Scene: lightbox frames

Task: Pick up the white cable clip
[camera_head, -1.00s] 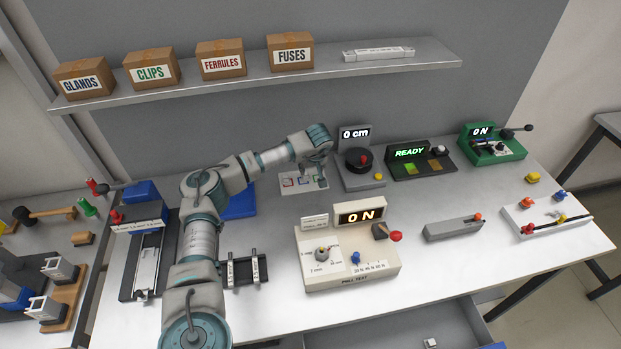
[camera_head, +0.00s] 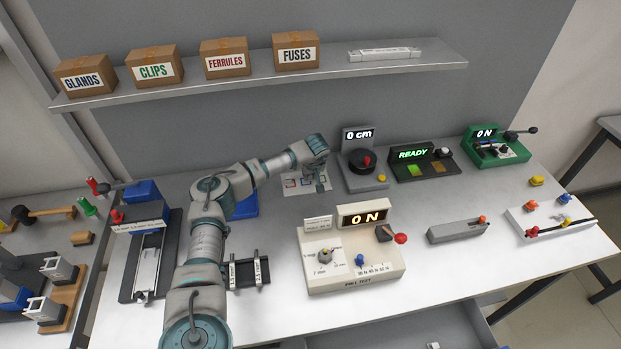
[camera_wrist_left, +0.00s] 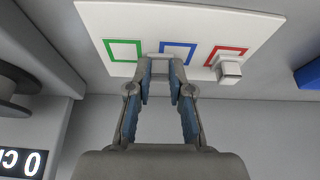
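A small white block (camera_wrist_left: 228,70), which looks like the cable clip, sits at the lower edge of the red square in the left wrist view. My left gripper (camera_wrist_left: 161,75) is open, its two fingertips apart over the white card (camera_wrist_left: 185,15), near the blue square and beside the block. A pale sliver shows at the fingertips; I cannot tell what it is. In the head view my left gripper (camera_head: 320,184) is low over the card (camera_head: 295,187) at the back of the table and hides part of it. The clip cannot be made out there. My right gripper is not in view.
A black dial unit (camera_head: 362,175) reading "0 cm" stands just right of the gripper. A beige test box (camera_head: 345,275) is in front. A blue bin (camera_head: 244,207) is left, behind my arm. A shelf (camera_head: 270,77) with labelled boxes runs above. An open drawer (camera_head: 400,335) is below.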

